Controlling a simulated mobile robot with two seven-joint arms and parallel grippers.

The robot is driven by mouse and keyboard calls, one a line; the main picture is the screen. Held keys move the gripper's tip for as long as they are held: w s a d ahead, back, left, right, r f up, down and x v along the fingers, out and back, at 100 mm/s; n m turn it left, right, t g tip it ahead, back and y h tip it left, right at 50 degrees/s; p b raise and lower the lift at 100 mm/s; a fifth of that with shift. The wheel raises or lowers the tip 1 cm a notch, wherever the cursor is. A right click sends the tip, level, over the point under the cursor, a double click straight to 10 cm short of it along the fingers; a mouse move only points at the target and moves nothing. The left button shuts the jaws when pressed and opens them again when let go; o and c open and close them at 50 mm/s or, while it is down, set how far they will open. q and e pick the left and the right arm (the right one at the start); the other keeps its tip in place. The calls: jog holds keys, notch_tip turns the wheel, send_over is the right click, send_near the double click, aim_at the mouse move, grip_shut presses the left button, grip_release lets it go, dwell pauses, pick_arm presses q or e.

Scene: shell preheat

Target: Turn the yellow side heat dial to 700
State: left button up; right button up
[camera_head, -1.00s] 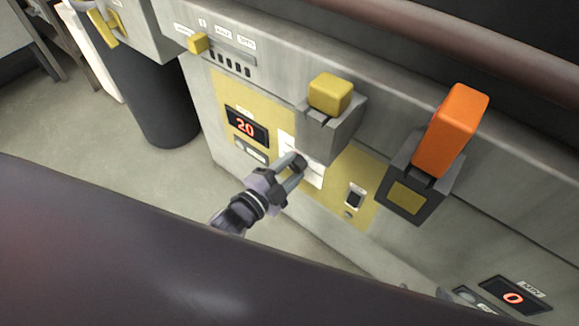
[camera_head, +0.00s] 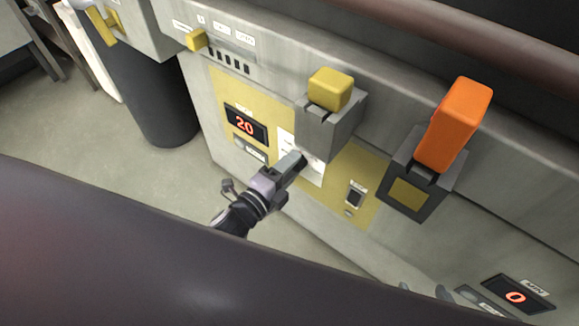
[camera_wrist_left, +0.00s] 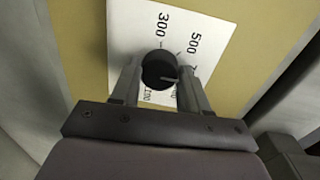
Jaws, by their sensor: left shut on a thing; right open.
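The heat dial (camera_wrist_left: 157,70) is a dark round knob on a white scale plate (camera_wrist_left: 130,30) in the left wrist view. The marks 300 and 500 are readable; others are partly covered by the fingers. A pale line on the knob points right, towards the right-hand finger. My left gripper (camera_wrist_left: 158,82) is shut on the dial, one finger on each side. In the head view my left gripper (camera_head: 300,160) reaches the white plate on the yellow panel (camera_head: 232,92) and hides the knob. The red display (camera_head: 245,126) reads 20. My right gripper (camera_head: 424,291) shows only fingertips, apart, at the bottom edge.
A block with a yellow cap (camera_head: 330,88) juts out just above the dial. An orange handle (camera_head: 455,125) stands right of it. A small switch (camera_head: 355,197) sits lower right on the panel. Another display (camera_head: 515,296) reads 0. A dark curved surface covers the lower left.

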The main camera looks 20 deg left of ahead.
dwell(0.3)
pick_arm(q)
jog(key=o, duration=1.1)
jog(key=shift+c, duration=0.2)
jog(key=v, duration=0.7)
jog(key=shift+s, duration=0.1)
jog(key=s+a+n+g+y+p, duration=0.3)
jog(key=s+n+p, duration=0.5)
jog(key=n, duration=1.1)
jog(key=s+a+g, duration=0.1)
jog(key=s+g, duration=0.1)
jog(key=shift+s+r+g, duration=0.25)
jog(key=shift+s+g, duration=0.15)
